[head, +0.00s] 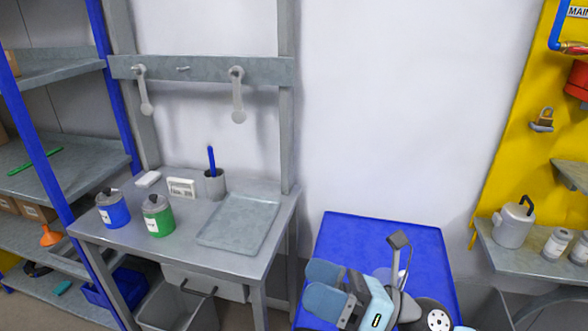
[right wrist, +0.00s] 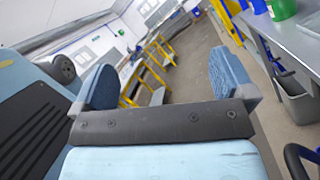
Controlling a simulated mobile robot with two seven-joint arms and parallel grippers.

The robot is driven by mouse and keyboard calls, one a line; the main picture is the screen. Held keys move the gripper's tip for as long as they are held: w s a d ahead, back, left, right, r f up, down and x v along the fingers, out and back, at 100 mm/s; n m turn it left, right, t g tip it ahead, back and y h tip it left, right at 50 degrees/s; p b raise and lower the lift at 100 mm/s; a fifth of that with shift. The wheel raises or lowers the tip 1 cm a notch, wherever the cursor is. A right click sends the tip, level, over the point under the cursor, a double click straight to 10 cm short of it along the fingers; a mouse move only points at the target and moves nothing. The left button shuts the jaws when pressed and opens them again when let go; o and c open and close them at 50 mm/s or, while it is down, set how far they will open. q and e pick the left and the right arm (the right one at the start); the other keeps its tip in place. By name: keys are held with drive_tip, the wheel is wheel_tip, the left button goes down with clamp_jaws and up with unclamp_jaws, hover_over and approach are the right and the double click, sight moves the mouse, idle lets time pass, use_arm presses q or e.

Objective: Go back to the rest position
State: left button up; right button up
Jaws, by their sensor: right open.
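My right gripper (head: 325,288) is at the lower middle of the head view, in front of a blue-topped surface. Its two pale blue fingers are apart. In the right wrist view the gripper (right wrist: 165,85) has a wide empty gap between its fingers, with floor behind. My left gripper is not in view. A blue pot (head: 113,209) and a green pot (head: 158,217), both with grey lids, stand on the grey workbench (head: 125,248) at left, apart from the gripper. The green pot also shows partly in the right wrist view (right wrist: 283,8).
A grey tray (head: 240,220) and a cup (head: 214,186) with a blue pen stand on the bench. The blue-topped surface (head: 350,228) is close beside my right arm. A grey bin (head: 178,308) is under the bench. A shelf (head: 545,255) with containers is at right.

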drive_tip(key=w+d+f+m+t+h, duration=0.1)
drive_tip(key=w+d+m+t+h, duration=0.35)
drive_tip(key=m, duration=0.75)
drive_tip(key=w+d+f+m+t+h, duration=0.1)
drive_tip(key=d+m+t+h, duration=0.6)
drive_tip(key=m+t, duration=0.4)
drive_tip(key=s+d+f+m+g+h, duration=0.2)
drive_tip(key=d+f+m+g+h, duration=0.35)
drive_tip(key=f+m+h, duration=0.35)
drive_tip(key=s+d+f+m+g, duration=0.3)
drive_tip(key=s+f+m+g, duration=0.3)
drive_tip(key=s, duration=0.4)
drive_tip(key=s+d+f+m+g, duration=0.35)
drive_tip(key=s+f+g, duration=0.25)
drive_tip(key=s+f, duration=0.25)
drive_tip(key=w+a+f+t+y+p, duration=0.3)
drive_tip(key=w+a+f+t+p, duration=0.1)
drive_tip(key=a+t+p, duration=0.3)
drive_tip(key=shift+p+x, duration=0.45)
drive_tip(key=shift+x, duration=0.4)
drive_tip(key=shift+r, duration=0.1)
